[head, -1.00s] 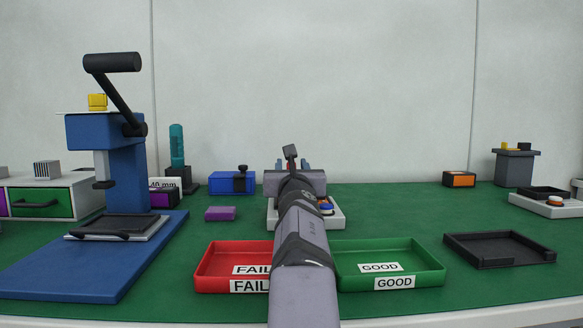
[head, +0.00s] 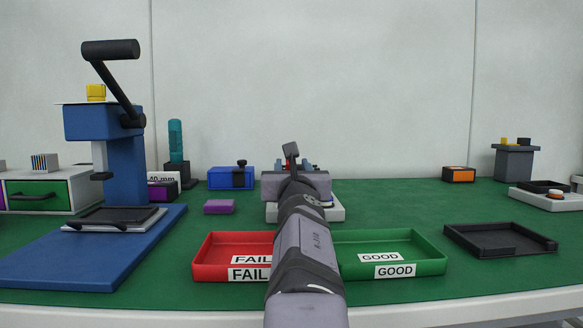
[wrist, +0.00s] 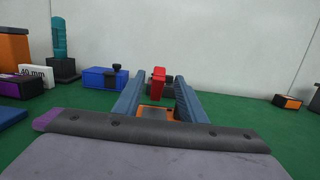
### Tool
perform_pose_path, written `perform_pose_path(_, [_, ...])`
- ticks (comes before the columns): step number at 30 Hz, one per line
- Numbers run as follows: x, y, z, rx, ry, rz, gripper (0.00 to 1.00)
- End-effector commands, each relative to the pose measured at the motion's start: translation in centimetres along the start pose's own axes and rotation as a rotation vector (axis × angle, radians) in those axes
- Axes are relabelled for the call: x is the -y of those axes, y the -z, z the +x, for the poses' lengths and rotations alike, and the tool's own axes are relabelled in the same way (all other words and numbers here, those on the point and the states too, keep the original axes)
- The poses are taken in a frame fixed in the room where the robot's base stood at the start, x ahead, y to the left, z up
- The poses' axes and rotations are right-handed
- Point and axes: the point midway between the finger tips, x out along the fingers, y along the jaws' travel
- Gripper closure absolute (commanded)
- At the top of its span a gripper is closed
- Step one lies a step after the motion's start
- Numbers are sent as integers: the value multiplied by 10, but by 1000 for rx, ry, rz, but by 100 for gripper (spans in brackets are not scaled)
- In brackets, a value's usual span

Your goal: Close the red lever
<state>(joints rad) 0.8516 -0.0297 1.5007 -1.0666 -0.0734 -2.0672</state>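The red lever (wrist: 158,82) stands upright ahead of my gripper (wrist: 160,88) in the wrist view, showing between the two blue fingers. A dark base shows behind it, and an orange piece lies lower down between the fingers. The fingers are spread wide and empty, and no contact with the lever shows. In the head view my gripper (head: 293,166) points away over the table.
A light fixture (head: 337,214) is partly hidden behind my arm. A red FAIL tray (head: 210,270) and a green GOOD tray (head: 437,266) lie in front. A blue box with a dark knob (head: 224,179) stands left of the gripper.

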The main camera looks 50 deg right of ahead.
Motion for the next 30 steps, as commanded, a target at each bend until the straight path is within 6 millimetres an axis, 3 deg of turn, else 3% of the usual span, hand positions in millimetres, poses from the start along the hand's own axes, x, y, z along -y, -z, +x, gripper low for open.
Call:
perform_pose_path(12, [0, 0, -8, -1, 0, 0, 62])
perform_pose_path(13, [0, 0, -8, -1, 0, 0, 65])
perform_pose_path(17, [0, -2, -8, 0, 0, 0, 96])
perform_pose_path(18, [0, -5, -7, 0, 0, 0, 100])
perform_pose_path(22, [-1, -23, -5, 0, -1, 0, 100])
perform_pose_path(30, [-2, -76, 14, -30, -4, 2, 100])
